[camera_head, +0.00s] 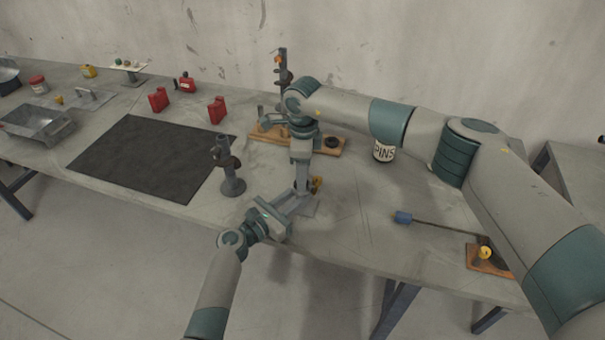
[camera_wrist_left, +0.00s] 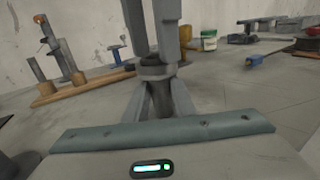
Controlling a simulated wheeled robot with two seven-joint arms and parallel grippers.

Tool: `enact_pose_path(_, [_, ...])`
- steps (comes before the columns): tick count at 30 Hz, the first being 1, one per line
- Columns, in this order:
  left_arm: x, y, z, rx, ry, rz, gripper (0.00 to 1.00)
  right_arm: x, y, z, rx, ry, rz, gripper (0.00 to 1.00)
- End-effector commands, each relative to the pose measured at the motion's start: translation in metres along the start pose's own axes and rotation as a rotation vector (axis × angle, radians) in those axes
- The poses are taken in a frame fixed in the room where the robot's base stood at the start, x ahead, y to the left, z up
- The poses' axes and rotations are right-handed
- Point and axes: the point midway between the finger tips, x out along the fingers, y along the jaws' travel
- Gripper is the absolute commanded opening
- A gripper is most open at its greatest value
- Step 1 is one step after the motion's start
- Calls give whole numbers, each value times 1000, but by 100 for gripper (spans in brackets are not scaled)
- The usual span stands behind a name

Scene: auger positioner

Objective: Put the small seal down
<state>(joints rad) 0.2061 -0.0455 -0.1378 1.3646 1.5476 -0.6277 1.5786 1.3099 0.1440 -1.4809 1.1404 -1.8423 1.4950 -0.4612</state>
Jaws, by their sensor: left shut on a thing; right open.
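My left gripper (camera_head: 298,203) is low over the front of the table and points to the back right. In the left wrist view its fingers (camera_wrist_left: 160,102) come together on a small dark grey ring (camera_wrist_left: 155,71), which looks to be the small seal. In the head view the seal is hidden among the grippers. My right gripper (camera_head: 302,186) reaches down from above. Its fingers (camera_wrist_left: 158,45) are apart and end right at the ring; whether they touch it I cannot tell.
A dark upright post (camera_head: 231,183) stands left of the grippers. A dark mat (camera_head: 150,155) lies further left. Behind is a wooden board (camera_head: 335,145) with parts and a white PINS can (camera_head: 384,151). A blue-handled tool (camera_head: 404,217) lies to the right. Front-centre tabletop is clear.

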Motion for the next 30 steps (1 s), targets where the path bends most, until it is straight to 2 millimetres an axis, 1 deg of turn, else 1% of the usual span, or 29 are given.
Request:
enact_pose_path(1, [5, -7, 3, -1, -10, -16, 0, 21, 12, 0, -9, 8, 25, 48])
enact_pose_path(8, [5, -8, 3, -1, -11, -16, 0, 19, 14, 2, -12, 6, 27, 48])
enact_pose_path(13, [5, -8, 3, -1, -10, -16, 0, 9, 14, 3, -15, 5, 28, 48])
enact_pose_path(17, [5, -7, 2, -1, -8, -13, 0, -9, 13, 3, -15, 6, 26, 48])
enact_pose_path(27, [1, -3, -1, 0, 1, -5, 0, -76, 8, 2, -12, 6, 19, 48])
enact_pose_path(30, [1, -2, -2, 0, 2, -4, 0, -92, 8, 2, -10, 7, 20, 48])
